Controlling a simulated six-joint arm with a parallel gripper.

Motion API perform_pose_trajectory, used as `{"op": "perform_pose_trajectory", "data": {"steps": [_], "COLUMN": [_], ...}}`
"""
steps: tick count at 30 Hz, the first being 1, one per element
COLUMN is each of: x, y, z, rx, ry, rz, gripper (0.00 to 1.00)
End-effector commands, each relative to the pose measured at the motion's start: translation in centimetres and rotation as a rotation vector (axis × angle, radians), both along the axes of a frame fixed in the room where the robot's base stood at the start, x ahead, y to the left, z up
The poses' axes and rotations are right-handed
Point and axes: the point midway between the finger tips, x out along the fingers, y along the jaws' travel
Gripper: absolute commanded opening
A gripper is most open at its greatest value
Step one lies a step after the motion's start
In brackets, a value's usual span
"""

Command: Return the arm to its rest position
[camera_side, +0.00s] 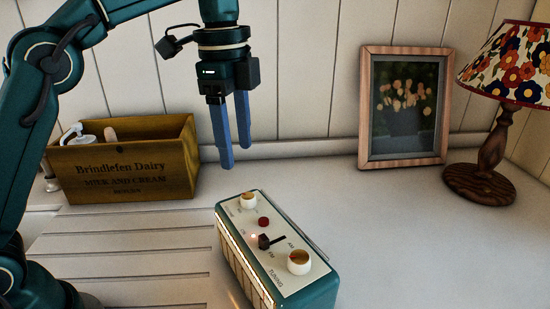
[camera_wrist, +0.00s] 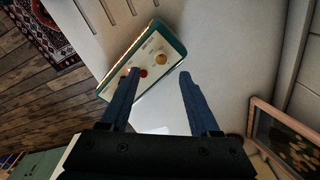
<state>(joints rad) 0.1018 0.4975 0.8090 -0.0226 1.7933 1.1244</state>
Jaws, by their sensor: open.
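My gripper (camera_side: 235,158) is open and empty, with its two blue fingers pointing down. In the side view it hangs in the air above and behind the teal radio (camera_side: 318,290). In the wrist view the gripper (camera_wrist: 158,86) shows its fingers apart with the pale counter between them. The radio (camera_wrist: 172,50) lies beyond the fingertips there, and the left fingertip overlaps its near edge in the picture. The radio's top panel has two white knobs, a red button, a dark lever and a small lit lamp.
A wooden dairy crate (camera_side: 125,180) with a white bottle-like item stands at left by the wall. A framed picture (camera_side: 404,106) leans at the wall, beside a floral-shaded lamp (camera_side: 482,183). The counter (camera_side: 420,240) right of the radio is clear. The wrist view shows wooden floor (camera_wrist: 45,95) past the counter.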

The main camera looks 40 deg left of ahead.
Motion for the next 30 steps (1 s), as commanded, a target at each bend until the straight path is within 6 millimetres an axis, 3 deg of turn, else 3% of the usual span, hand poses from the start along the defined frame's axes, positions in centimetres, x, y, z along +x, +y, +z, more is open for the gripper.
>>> {"op": "perform_pose_trajectory", "data": {"steps": [3, 6, 13, 20, 30], "x": [-2.3, -4.2, -8.6, -12.5, -16.0], "y": [0.8, 1.3, 2.4, 3.2, 3.7], "z": [2.3, 3.3, 3.5, 0.9, -5.7], "rx": [-0.006, -0.015, -0.053, -0.119, -0.243], "ry": [-0.059, -0.104, -0.212, -0.305, -0.367], "rz": [0.048, 0.124, 0.357, 0.629, 1.041], "gripper": [0.63, 0.63, 0.63, 0.63, 0.63]}}
